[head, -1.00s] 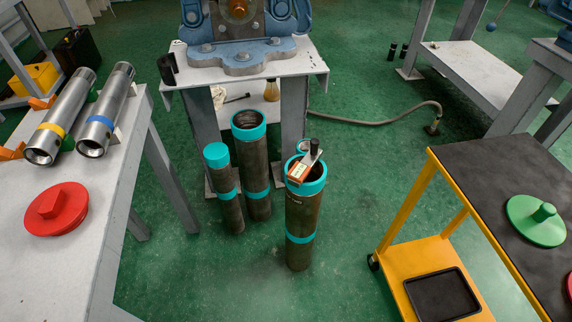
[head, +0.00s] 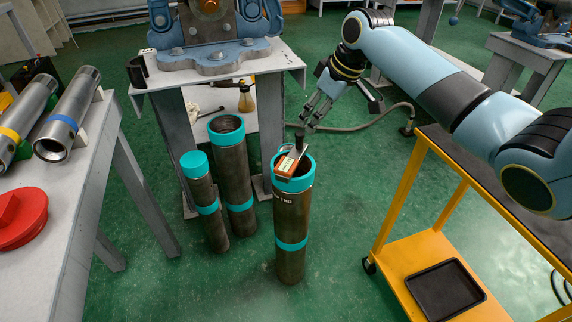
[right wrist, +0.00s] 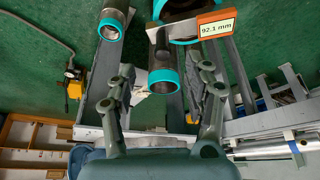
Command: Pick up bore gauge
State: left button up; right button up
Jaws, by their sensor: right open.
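The bore gauge (head: 287,166), with an orange-brown body, pale display and dark handle, sits tilted in the open top of the front brown pipe (head: 291,218) with turquoise bands. In the right wrist view its display (right wrist: 216,28) reads 92.1 mm. My right gripper (head: 313,115) is open and empty, above and slightly right of the gauge, apart from it. In the right wrist view its two fingers (right wrist: 165,72) are spread with nothing held between them. The gauge's lower end is hidden in the pipe. My left gripper is not in view.
Two more turquoise-banded pipes (head: 232,174) stand left of the front one. A grey stand with a blue vise (head: 213,56) is behind. A yellow cart (head: 411,262) stands at right, a grey table (head: 84,203) with steel cylinders at left. Floor between is clear.

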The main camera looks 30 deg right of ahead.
aim_at(302, 148)
jog(key=b+x, duration=0.3)
jog(key=x, duration=0.6)
jog(key=shift+s+a, duration=0.15)
jog(key=shift+a, duration=0.05)
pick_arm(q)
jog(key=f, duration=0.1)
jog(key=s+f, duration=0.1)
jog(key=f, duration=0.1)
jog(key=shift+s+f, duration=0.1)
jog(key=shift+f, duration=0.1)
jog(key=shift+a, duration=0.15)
pick_arm(e)
grip_shut()
